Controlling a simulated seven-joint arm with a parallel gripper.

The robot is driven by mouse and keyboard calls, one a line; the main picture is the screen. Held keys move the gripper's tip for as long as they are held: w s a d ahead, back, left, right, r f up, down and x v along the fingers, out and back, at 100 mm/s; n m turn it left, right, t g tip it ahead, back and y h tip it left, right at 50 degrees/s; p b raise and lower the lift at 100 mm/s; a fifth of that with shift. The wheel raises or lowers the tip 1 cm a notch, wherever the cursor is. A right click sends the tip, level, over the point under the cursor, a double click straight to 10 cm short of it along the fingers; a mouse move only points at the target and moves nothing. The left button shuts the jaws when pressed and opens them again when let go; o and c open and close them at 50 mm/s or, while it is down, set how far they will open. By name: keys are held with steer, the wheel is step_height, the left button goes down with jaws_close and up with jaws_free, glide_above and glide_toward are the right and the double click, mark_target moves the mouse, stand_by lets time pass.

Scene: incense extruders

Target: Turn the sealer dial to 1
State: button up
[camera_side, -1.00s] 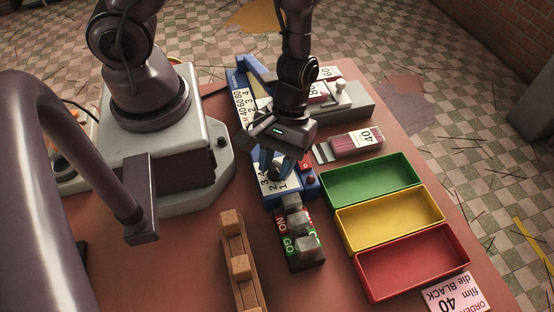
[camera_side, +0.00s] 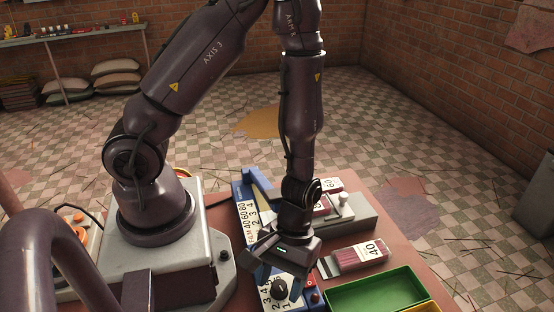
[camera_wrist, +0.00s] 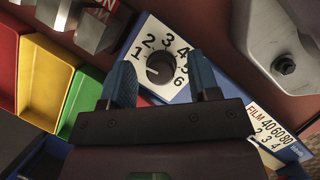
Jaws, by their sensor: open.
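The sealer dial is a dark round knob (camera_side: 279,289) on a white plate of numbers, on the blue sealer. In the wrist view the knob (camera_wrist: 160,69) sits inside a ring of the numbers 1 to 6, with 1 at the left and 6 at the right. I cannot tell which number its pointer faces. My gripper (camera_side: 281,281) is open above the dial, its blue fingers on either side of the knob. In the wrist view the gripper (camera_wrist: 161,72) straddles the knob with gaps on both sides. It holds nothing.
A FILM card (camera_wrist: 273,128) pairs 40, 60, 80 with 2, 3, 4. A pack marked 40 (camera_side: 358,256) and a green tray (camera_side: 375,291) lie further right. The wrist view also shows yellow (camera_wrist: 88,97) and red trays (camera_wrist: 43,80).

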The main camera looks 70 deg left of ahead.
steer(key=m+y, duration=0.1)
steer(key=m, duration=0.3)
steer(key=shift+d+g, duration=0.1)
steer(key=shift+g, duration=0.3)
steer(key=m+y, duration=0.2)
steer(key=m, duration=0.3)
steer(key=w+v, duration=0.1)
steer(key=v, duration=1.2)
steer(key=s+a+r+t, duration=0.1)
steer(key=a+r+t, duration=0.3)
steer(key=r, duration=0.4)
steer(key=s+a+r+t, duration=0.2)
steer(key=a+r+t, duration=0.3)
steer(key=r, duration=0.3)
steer(key=shift+s+a+m, duration=0.3)
steer(key=shift+a, duration=0.15)
steer(key=shift+r, duration=0.2)
steer(key=shift+s+a+r+t, duration=0.15)
steer(key=shift+a+r+t, duration=0.15)
steer(key=shift+a+r, duration=0.15)
